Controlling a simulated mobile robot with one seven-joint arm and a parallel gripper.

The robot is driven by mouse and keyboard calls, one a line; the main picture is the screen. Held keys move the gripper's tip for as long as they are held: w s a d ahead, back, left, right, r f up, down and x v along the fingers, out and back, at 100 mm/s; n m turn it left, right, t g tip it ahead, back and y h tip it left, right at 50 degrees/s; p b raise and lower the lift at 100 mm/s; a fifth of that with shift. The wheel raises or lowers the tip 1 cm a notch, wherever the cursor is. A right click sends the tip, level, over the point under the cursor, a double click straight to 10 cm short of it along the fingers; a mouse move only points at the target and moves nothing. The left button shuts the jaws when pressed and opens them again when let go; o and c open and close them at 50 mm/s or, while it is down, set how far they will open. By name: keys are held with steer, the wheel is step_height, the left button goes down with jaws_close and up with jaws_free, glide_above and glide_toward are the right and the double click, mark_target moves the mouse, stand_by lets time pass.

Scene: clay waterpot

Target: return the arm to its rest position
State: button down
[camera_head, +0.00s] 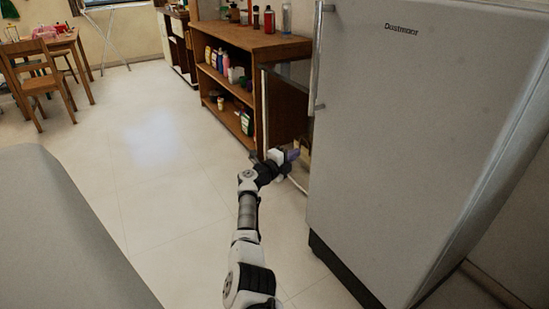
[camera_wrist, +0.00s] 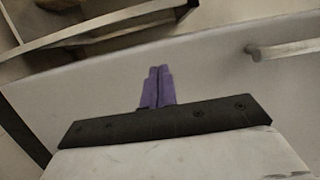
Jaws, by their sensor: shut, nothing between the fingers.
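My arm reaches forward from the bottom middle of the head view, with my gripper (camera_head: 292,155) at its far end, beside the left edge of the white fridge (camera_head: 415,130). In the wrist view my gripper (camera_wrist: 159,72) shows two purple fingers pressed together with nothing between them. A pale flat panel lies beyond the fingers in that view, with a metal handle (camera_wrist: 285,49) at the right. I cannot tell whether the fingers touch the panel.
A brown wooden shelf (camera_head: 262,40) with bottles and jars stands behind my gripper. A grey surface (camera_head: 70,240) fills the lower left. A wooden chair (camera_head: 38,78) and table stand at the far left. The tiled floor (camera_head: 150,150) between is clear.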

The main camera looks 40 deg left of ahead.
steer(key=s+a, duration=0.1)
steer(key=s, duration=0.5)
steer(key=shift+a+p, duration=0.3)
steer(key=shift+a, duration=0.1)
steer(key=shift+w, duration=0.1)
